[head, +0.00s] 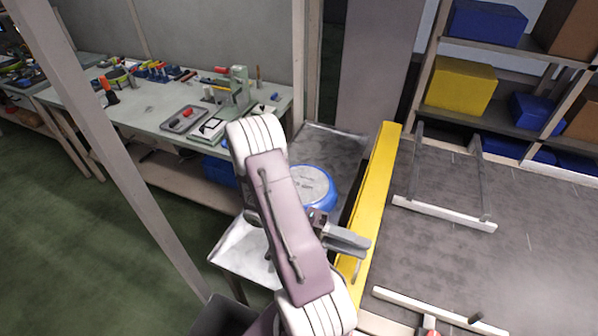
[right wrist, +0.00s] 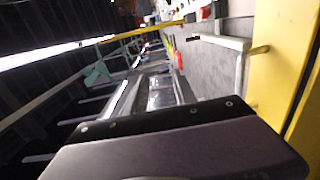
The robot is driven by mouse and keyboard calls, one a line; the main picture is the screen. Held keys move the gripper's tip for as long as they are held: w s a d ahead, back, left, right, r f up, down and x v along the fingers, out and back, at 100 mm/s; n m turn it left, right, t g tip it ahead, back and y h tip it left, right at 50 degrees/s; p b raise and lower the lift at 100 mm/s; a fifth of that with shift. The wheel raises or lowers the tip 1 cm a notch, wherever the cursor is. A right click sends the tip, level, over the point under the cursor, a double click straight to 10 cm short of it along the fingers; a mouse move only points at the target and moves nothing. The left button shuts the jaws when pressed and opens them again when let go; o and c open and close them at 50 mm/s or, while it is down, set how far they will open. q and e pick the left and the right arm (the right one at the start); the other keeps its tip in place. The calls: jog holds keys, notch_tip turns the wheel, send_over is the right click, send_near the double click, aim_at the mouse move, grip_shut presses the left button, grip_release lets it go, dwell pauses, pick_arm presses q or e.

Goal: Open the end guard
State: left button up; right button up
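The end guard appears to be the long yellow panel (head: 377,185) standing upright along the edge of the metal surface in the head view. In the right wrist view a yellow panel (right wrist: 278,75) fills the right side, with a small yellow peg or handle sticking out of it. My right gripper (head: 350,243) is beside the near part of the yellow panel, its grey finger reaching toward it. Contact cannot be told, nor whether the fingers are open. A blue round pan (head: 318,187) lies behind my arm, partly hidden. My left gripper is not in view.
A workbench (head: 150,115) with tools stands at the left. Shelves with a yellow box (head: 460,86) and blue boxes (head: 486,22) stand at the upper right. White-ended metal frames (head: 445,212) lie right of the panel. A slanted post (head: 105,140) crosses the left side.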

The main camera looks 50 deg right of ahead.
jog(key=w+a+f+n+t+y, duration=0.2)
jog(key=w+a+f+n+t, duration=0.1)
jog(key=w+a+n+t, duration=0.4)
jog(key=w+a+f+n+t+y, duration=0.3)
jog(key=w+a+n+t, duration=0.4)
jog(key=w+a+t, duration=0.4)
jog(key=shift+w+a+f+n, duration=0.3)
jog(key=shift+w+a+f, duration=0.15)
jog(key=shift+w+a, duration=0.7)
jog(key=shift+w+d, duration=0.1)
jog(key=shift+d, duration=0.05)
